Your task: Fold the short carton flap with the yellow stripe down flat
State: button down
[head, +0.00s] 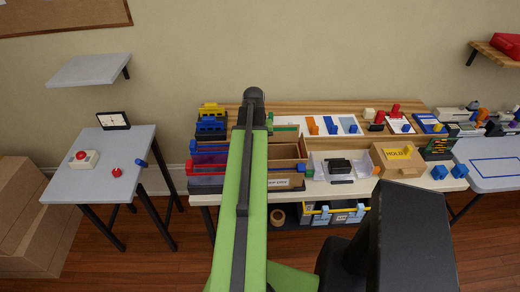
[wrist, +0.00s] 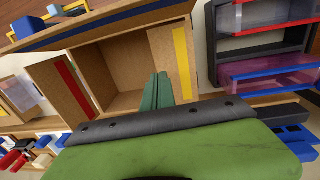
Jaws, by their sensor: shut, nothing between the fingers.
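The open cardboard carton (wrist: 112,75) fills the middle of the wrist view, its inside visible and looking empty. The short flap with the yellow stripe (wrist: 169,60) is on the right of the opening, unfolded rather than covering it. Its exact tilt is hard to tell. My gripper (wrist: 160,78) is shut and empty, its green fingers at the right side of the opening, close beside the yellow-striped flap; contact cannot be told. In the head view the carton (head: 287,152) stands on the table, partly hidden by my green arm, which also hides the gripper.
A red-striped flap (wrist: 58,90) stands open at left, and a long blue-striped flap (wrist: 110,25) lies across the top. A dark rack with clear red and blue bins (wrist: 265,70) is close on the right. A clear tray (head: 340,167) stands right of the carton.

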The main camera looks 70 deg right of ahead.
notch_tip(320, 180, up, 13)
jog(key=p, duration=1.2)
jog(key=shift+s+f, duration=0.1)
jog(key=w+a+f+n+b, duration=0.25)
jog(key=w+a, duration=0.65)
jog(key=w, duration=0.5)
jog(key=w+a+f+n+b, duration=0.2)
jog(key=w+a+n+b, duration=0.15)
jog(key=w+a, duration=0.8)
jog(key=w+a+f+n+b, duration=0.1)
jog(key=w+a+f+n, duration=0.1)
jog(key=w+a, duration=0.5)
jog(key=w+a+f+n+b, duration=0.1)
jog(key=w+a+n, duration=0.3)
jog(key=a, duration=0.6)
jog(key=a+f+n+t+b, duration=0.1)
jog(key=a+f+b, duration=0.1)
jog(key=a, duration=1.8)
jog(key=shift+w+f+n, duration=0.15)
jog(key=shift+w+n, duration=0.1)
jog(key=shift+n, duration=0.15)
